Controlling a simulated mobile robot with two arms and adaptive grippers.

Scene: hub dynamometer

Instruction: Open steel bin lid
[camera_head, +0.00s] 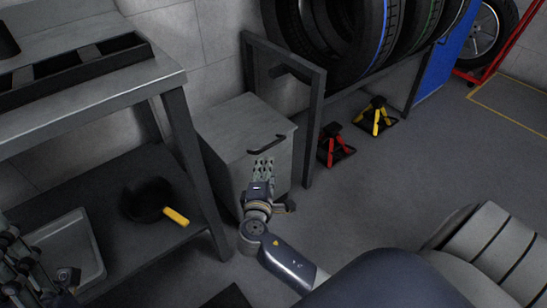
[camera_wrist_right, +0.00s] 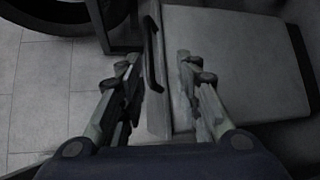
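The steel bin (camera_head: 222,165) is a grey box standing between the workbench and the tyre rack. Its flat lid (camera_head: 238,122) looks closed, with a dark bar handle (camera_head: 267,145) along its front edge. My right gripper (camera_head: 264,163) is just in front of the handle. In the right wrist view, the right gripper (camera_wrist_right: 158,70) is open, and the handle (camera_wrist_right: 153,52) lies between its fingers, closer to the left one. The lid (camera_wrist_right: 240,65) fills the upper right there. I cannot tell whether the fingers touch the handle. My left arm shows partly at the lower left; its fingers are unclear.
A workbench (camera_head: 95,105) stands left, with a black pan (camera_head: 148,200) with a yellow handle and a grey tray (camera_head: 68,250) on its lower shelf. A rack (camera_head: 313,115) with tyres (camera_head: 375,40) stands right. Red (camera_head: 334,147) and yellow (camera_head: 376,118) stands sit below it. Floor ahead is clear.

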